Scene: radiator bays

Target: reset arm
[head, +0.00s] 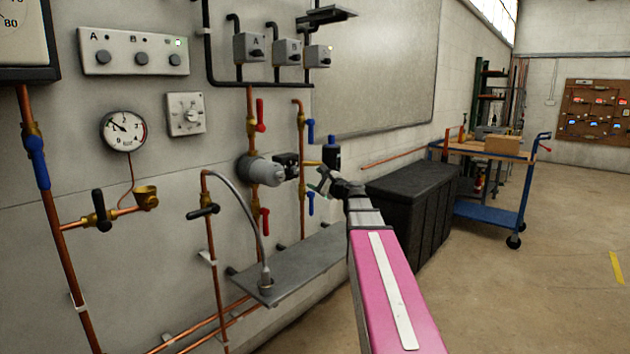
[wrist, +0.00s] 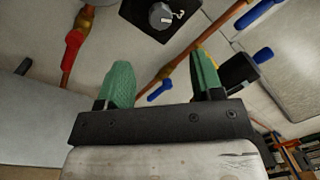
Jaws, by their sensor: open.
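My gripper (head: 322,182) is at the end of my pink arm in the head view, in front of the wall pipework. In the wrist view its two green fingers (wrist: 160,85) stand apart with nothing between them. Beyond the fingers is a black box with a grey knob (wrist: 161,16), which also shows in the head view (head: 287,165) beside the grey pump (head: 262,171). The gripper appears apart from the pipes, though the gap is hard to judge.
A red lever (head: 264,224) and a blue lever (head: 311,203) are close to the gripper. A grey shelf (head: 310,262) juts from the wall below. A black chest (head: 415,200) and a blue trolley (head: 490,214) stand beyond. The floor at right is clear.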

